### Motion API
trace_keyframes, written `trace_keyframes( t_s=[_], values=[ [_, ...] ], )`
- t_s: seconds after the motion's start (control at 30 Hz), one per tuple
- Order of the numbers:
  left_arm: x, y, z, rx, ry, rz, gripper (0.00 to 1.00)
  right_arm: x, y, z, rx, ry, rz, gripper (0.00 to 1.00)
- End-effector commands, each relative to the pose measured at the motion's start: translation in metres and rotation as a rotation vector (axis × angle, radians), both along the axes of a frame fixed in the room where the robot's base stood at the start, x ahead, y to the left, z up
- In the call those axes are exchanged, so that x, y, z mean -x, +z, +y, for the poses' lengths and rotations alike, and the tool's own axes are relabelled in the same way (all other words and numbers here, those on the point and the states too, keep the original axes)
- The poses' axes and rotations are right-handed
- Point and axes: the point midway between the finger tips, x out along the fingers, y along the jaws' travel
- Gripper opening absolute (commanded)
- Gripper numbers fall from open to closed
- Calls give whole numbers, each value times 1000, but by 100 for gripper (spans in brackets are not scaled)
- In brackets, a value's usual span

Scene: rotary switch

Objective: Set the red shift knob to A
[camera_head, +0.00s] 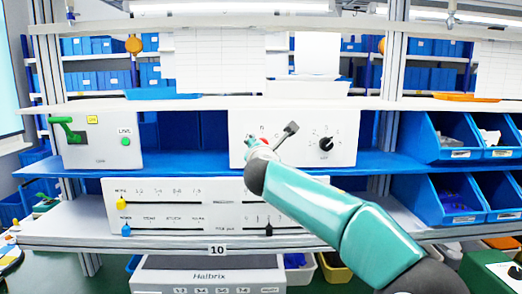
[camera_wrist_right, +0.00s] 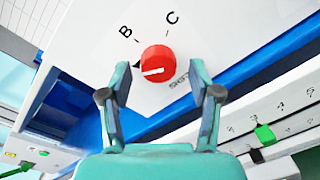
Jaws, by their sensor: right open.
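The red shift knob (camera_wrist_right: 158,60) sits on a white panel and carries a white pointer line. In the right wrist view the line points left, toward a small dark mark beside the knob. The letters B and C are printed above the knob; I cannot make out an A. My right gripper (camera_wrist_right: 160,68) is open, with one finger on each side of the knob; I cannot tell whether they touch it. In the head view my right gripper (camera_head: 270,141) is in front of the white panel (camera_head: 348,153) and mostly hides the knob. My left gripper is not in view.
A black rotary knob (camera_head: 326,144) sits right of the red one on the same panel. A box with a green lever (camera_head: 66,128) stands left. A slider panel (camera_head: 160,190) is on the shelf below. Blue bins (camera_head: 450,155) stand at the right.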

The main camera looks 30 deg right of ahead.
Motion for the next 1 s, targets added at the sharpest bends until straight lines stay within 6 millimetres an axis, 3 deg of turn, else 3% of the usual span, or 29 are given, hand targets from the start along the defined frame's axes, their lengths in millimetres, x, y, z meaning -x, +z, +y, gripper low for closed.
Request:
trace_keyframes(
  t_s=[0.27, 0.8, 1.0],
  values=[
    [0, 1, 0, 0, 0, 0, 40, 8, 3, 5, 1, 2, -2, 63],
    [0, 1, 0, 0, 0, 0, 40, 85, 6, 57, 1, 3, -1, 63],
    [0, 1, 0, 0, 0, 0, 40, 98, 6, 65, -1, 2, -1, 63]
  ],
)
